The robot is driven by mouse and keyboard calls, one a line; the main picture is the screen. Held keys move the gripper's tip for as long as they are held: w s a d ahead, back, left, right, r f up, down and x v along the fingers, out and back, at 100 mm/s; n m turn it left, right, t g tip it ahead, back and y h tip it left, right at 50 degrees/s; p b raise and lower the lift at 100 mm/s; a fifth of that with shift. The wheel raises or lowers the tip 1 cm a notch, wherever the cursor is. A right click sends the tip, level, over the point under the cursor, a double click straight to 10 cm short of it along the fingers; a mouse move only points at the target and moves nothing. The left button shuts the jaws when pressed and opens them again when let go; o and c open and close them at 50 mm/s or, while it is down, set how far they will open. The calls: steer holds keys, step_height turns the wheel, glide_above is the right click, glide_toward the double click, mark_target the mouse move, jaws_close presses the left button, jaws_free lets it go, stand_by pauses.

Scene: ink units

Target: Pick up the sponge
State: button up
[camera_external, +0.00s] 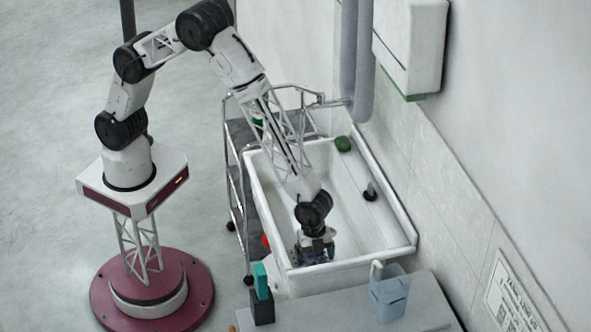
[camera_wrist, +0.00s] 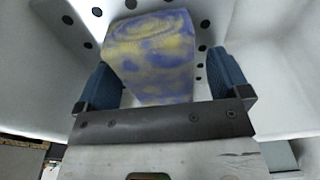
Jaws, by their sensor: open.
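The sponge (camera_wrist: 152,62) is a block mottled in yellow and blue-violet. In the wrist view it stands between the two blue fingers of my gripper (camera_wrist: 170,80), with its lower end hidden behind the gripper's dark front plate. My gripper is open, and a gap shows between the sponge and the right finger; the left finger is very close to the sponge or touching it. In the external view my gripper (camera_external: 315,252) points down inside the near end of the white sink (camera_external: 395,248). The sponge is largely hidden there by the gripper.
A green object (camera_external: 343,144) sits at the sink's far end, and a dark drain piece (camera_external: 370,191) is near its right wall. A grey counter (camera_external: 340,312) in front holds a bluish container (camera_external: 388,295) and a teal-topped item (camera_external: 262,290). A metal cart (camera_external: 235,150) stands behind left.

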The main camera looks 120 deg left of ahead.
steer(key=c, duration=1)
steer(key=shift+r, duration=5)
